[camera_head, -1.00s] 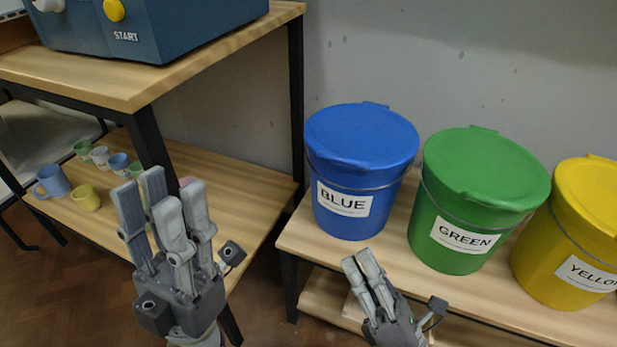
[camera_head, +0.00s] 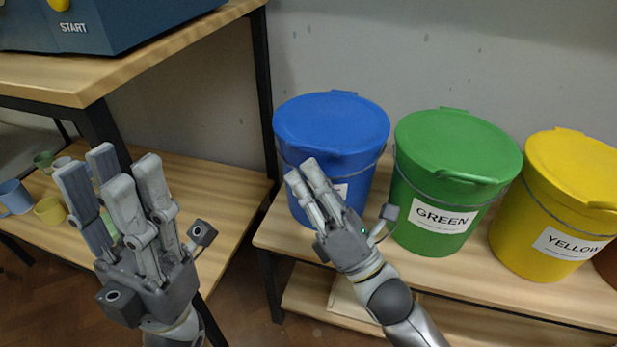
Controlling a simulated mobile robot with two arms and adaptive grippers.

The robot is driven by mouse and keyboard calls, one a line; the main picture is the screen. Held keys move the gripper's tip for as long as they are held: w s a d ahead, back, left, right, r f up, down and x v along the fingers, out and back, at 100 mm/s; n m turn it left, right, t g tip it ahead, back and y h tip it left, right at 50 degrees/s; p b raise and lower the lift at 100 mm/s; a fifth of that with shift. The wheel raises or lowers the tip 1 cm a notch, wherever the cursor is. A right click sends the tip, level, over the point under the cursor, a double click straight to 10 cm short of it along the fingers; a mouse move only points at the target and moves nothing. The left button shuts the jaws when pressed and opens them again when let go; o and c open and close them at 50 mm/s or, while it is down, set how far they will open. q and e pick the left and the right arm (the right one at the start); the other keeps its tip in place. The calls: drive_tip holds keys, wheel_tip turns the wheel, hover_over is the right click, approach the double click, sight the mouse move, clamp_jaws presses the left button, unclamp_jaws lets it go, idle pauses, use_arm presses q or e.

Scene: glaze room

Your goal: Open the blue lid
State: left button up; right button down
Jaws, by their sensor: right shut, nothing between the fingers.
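The blue lid (camera_head: 333,120) sits closed on the blue bucket (camera_head: 360,189), on the right-hand shelf. My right gripper (camera_head: 302,172) is shut and empty, in front of the bucket, its fingertips just below the front rim of the lid. It hides most of the bucket's label. I cannot tell whether the fingertips touch the bucket. My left gripper (camera_head: 112,172) is at the lower left, fingers pointing up with a gap between them. It is open and empty, well away from the bucket.
A green bucket (camera_head: 440,195) and a yellow bucket (camera_head: 540,220), both lidded, stand to the right of the blue one. A blue machine marked START (camera_head: 120,22) is on the upper left table. Several small cups, including a yellow cup (camera_head: 49,211), stand on the shelf (camera_head: 235,170) below.

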drive_tip(key=shift+w+r, duration=0.2)
drive_tip(key=shift+r, duration=0.1)
drive_tip(key=shift+r+p, duration=0.3)
drive_tip(key=shift+p, duration=0.1)
